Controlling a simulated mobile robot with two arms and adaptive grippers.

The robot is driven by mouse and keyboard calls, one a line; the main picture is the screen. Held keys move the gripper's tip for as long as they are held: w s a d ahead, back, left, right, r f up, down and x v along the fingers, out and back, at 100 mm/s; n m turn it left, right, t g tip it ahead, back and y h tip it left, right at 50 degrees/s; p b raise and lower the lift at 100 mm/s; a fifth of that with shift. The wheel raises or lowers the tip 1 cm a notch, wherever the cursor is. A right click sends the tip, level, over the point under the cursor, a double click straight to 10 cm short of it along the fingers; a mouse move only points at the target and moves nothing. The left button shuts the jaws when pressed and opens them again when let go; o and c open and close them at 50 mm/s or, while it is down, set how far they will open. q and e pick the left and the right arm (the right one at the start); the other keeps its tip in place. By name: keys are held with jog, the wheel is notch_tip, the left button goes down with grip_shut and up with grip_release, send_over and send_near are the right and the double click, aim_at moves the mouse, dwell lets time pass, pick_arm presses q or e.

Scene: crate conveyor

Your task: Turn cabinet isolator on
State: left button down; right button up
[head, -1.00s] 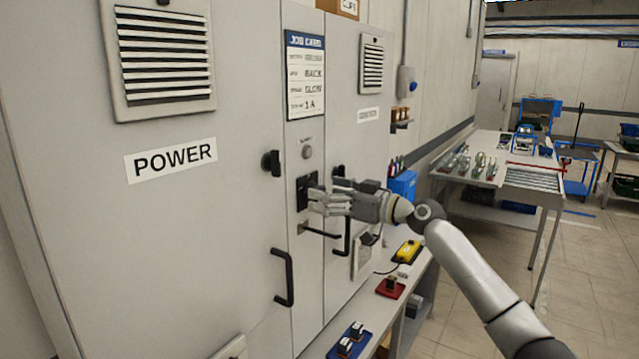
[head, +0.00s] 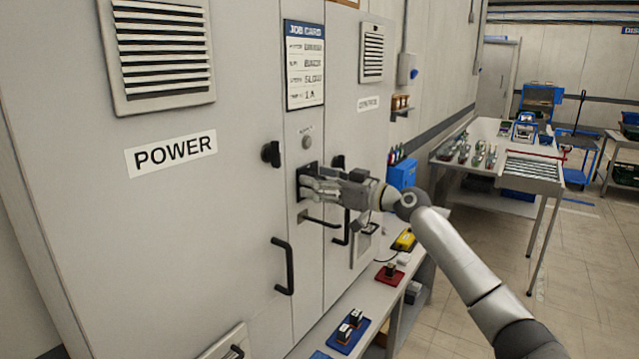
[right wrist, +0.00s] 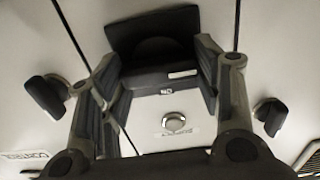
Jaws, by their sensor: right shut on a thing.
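The cabinet isolator (head: 306,172) is a black switch on a dark plate in the narrow strip between the POWER door and the right door. It also shows as a dark block in the right wrist view (right wrist: 155,38), with a small pale mark beside it. My right gripper (head: 308,188) is at the isolator. In the right wrist view the fingers (right wrist: 160,85) stand on both sides of the black handle and are shut on it. The fingers hide most of the handle in the head view. My left gripper is not in view.
A round grey button (head: 307,142) sits above the isolator, a black lever (head: 320,221) below it. Black knobs (head: 271,154) and door handles (head: 283,266) stick out nearby. A low bench (head: 378,316) with small parts runs along the right.

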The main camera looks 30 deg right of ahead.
jog(key=shift+m, duration=0.3)
jog(key=shift+w+d+f+m+p, duration=0.15)
jog(key=shift+m+p, duration=1.05)
jog(key=shift+m, duration=3.05)
jog(key=shift+s+d+r+m+p, duration=0.1)
jog(key=shift+m+p, duration=1.05)
jog(key=shift+m, duration=3.1)
jog(key=shift+f, duration=0.1)
jog(key=o, duration=1)
